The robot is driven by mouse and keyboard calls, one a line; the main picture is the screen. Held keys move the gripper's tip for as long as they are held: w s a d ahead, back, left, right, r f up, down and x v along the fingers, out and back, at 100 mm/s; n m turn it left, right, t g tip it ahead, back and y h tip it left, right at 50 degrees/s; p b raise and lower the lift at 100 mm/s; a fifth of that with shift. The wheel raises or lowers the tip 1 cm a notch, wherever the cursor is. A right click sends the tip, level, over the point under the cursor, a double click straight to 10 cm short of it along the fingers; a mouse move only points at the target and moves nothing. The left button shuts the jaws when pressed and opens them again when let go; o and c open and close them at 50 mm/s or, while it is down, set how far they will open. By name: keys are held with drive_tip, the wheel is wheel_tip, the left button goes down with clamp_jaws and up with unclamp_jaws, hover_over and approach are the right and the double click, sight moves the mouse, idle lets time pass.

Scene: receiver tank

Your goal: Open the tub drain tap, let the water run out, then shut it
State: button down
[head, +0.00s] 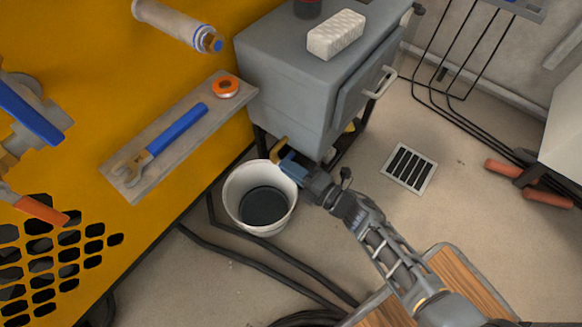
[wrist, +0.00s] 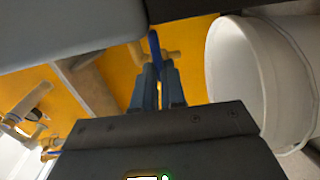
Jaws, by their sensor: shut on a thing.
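The grey box-shaped tub (head: 300,75) stands on dark legs beside the yellow machine. The drain tap (head: 279,150) is a brass fitting under its near lower edge, partly hidden by my gripper. In the wrist view the tap's blue lever (wrist: 153,42) stands between my fingers, with brassy pipe (wrist: 174,57) behind it. My gripper (head: 289,166) is shut on the blue lever. A white bucket (head: 234,204) stands on the floor just below and left of the tap, with dark content at its bottom; it also shows in the wrist view (wrist: 228,75). No water stream is visible.
A white ribbed block (head: 336,35) lies on the tub. A shelf (head: 125,180) on the yellow machine holds a blue-handled wrench (head: 165,138) and an orange roll (head: 225,86). Dark hoses (head: 255,262) cross the floor by the bucket. A floor grate (head: 409,168) lies right.

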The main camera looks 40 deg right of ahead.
idle(0.5)
drive_tip(key=c, duration=1.2)
unclamp_jaws()
drive_tip(key=shift+s, duration=0.1)
drive_tip(key=p+v, duration=0.2)
drive_tip(key=v, duration=0.5)
drive_tip(key=shift+s, duration=0.3)
drive_tip(key=shift+d, duration=0.1)
drive_tip(key=s+a+r+m+g+h, duration=0.25)
drive_tip(key=s+r+m+h, duration=0.35)
drive_tip(key=s+r+m, duration=1.95)
wheel_tip(320, 180, up, 37)
drive_tip(key=w+n+p, duration=0.1)
drive_tip(key=n+p, duration=0.3)
drive_tip(key=p, duration=2.9)
drive_tip(key=shift+a+f+p, duration=0.2)
drive_tip(key=shift+p, duration=0.1)
